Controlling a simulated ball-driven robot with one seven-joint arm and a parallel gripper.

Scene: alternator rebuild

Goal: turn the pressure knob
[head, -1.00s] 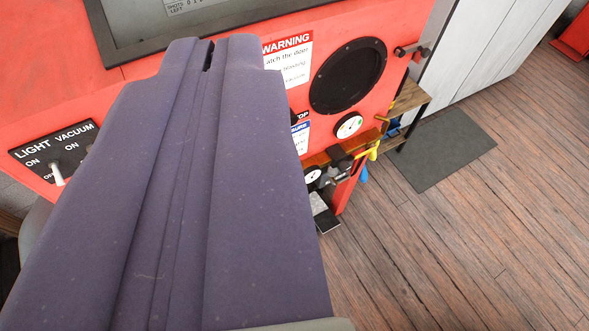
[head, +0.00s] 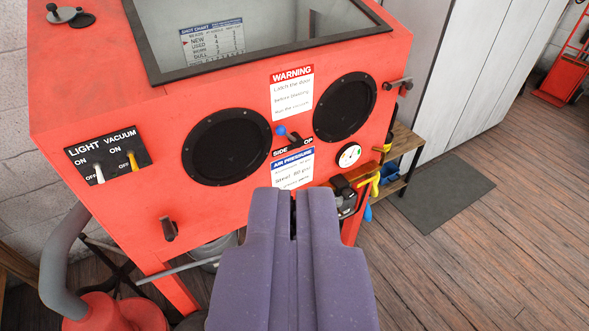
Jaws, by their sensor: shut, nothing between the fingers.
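My gripper (head: 293,200), with purple-grey padded fingers, is shut and empty. The gripper hides part of the cabinet's lower front.
The red cabinet (head: 110,195) has two black round ports (head: 226,147) and a light and vacuum switch plate (head: 107,156). A latch handle (head: 169,229) sticks out at lower left. A wooden shelf (head: 402,143) stands right. A grey mat (head: 440,190) lies on open wooden floor.

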